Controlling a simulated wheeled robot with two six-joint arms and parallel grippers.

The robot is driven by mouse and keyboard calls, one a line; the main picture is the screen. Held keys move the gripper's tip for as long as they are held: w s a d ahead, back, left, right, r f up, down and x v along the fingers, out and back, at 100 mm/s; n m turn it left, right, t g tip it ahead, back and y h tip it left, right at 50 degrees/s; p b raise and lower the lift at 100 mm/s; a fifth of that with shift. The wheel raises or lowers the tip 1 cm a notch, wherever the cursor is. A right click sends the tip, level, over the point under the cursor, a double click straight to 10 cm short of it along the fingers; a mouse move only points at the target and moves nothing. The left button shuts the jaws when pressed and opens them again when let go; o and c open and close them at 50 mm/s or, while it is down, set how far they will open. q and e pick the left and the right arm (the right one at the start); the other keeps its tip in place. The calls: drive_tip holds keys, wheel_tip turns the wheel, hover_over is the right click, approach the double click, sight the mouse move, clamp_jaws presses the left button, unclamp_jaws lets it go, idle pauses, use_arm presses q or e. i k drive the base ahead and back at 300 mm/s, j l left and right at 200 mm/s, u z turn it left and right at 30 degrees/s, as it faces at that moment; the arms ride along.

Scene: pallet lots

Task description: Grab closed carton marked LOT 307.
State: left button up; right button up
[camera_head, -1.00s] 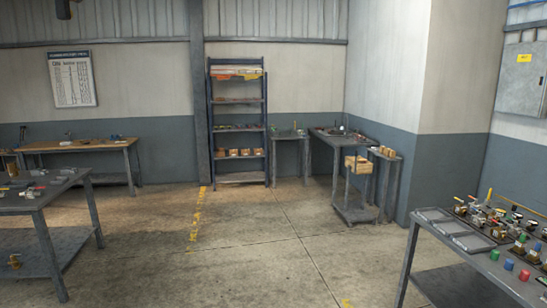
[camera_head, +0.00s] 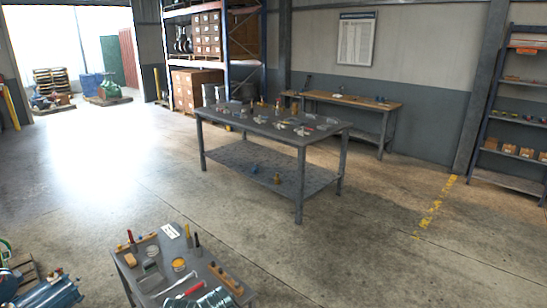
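Brown cartons are stacked at the base of the pallet rack (camera_head: 196,88) in the back left, and smaller brown boxes fill a shelf above them (camera_head: 207,35). No LOT 307 marking can be read on any carton at this distance. Small brown boxes also sit on the shelf unit at the right edge (camera_head: 508,149); their markings are too small to read. Neither of my grippers is in view.
A grey table (camera_head: 268,128) with small parts stands mid-room. A tool table (camera_head: 128,262) is near at front left, beside blue machinery (camera_head: 50,294). A wooden-topped bench (camera_head: 350,99) lines the back wall. Open floor lies left of the grey table and at front right.

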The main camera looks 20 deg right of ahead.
sight(525, 152)
drive_tip(key=i+l+z, duration=0.15)
drive_tip(key=l+z, duration=0.25)
drive_tip(key=i+l+z, duration=0.25)
drive_tip(key=l+z, duration=0.15)
drive_tip(key=i+l+z, duration=1.1)
drive_tip(key=i, duration=0.25)
drive_tip(key=i+z, duration=0.4)
drive_tip(key=i, duration=5.8)
drive_tip(key=i+u, duration=0.1)
drive_tip(key=i, duration=0.5)
drive_tip(key=i+l+u, duration=0.1)
drive_tip(key=i, duration=0.5)
